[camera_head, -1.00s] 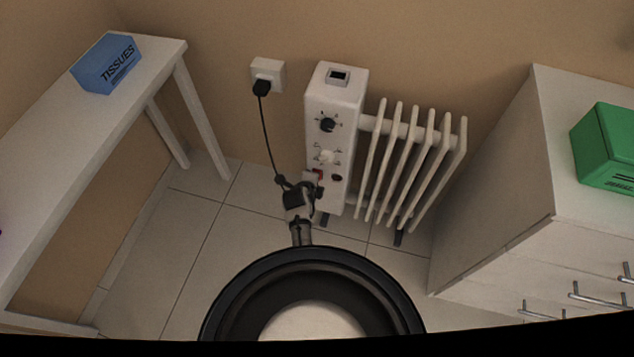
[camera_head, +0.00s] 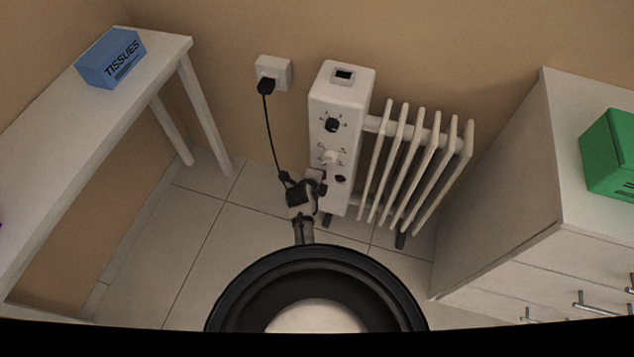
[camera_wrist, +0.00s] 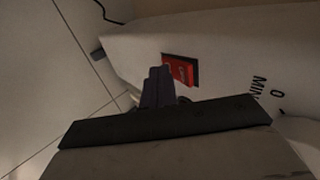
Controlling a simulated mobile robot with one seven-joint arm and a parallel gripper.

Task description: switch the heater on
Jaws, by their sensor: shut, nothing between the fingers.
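The white heater (camera_head: 340,90) stands against the back wall, with a control panel on its front and white ribs (camera_head: 412,165) to the right. Its panel has a black knob (camera_head: 333,125) and a white knob (camera_head: 330,157) below it. In the wrist view, a red rocker switch (camera_wrist: 181,72) sits in a dark frame on the white panel. My gripper (camera_wrist: 158,75) is shut and empty, its fingertips just left of the switch. Whether they touch it I cannot tell. In the head view, my wrist hides most of the switch area.
A black cord runs from the wall socket (camera_head: 273,72) down beside the heater. A white table (camera_head: 140,95) with a blue tissue box (camera_head: 110,58) is at left. A white cabinet (camera_head: 500,190) with a green box (camera_head: 610,155) is at right. Tiled floor lies between.

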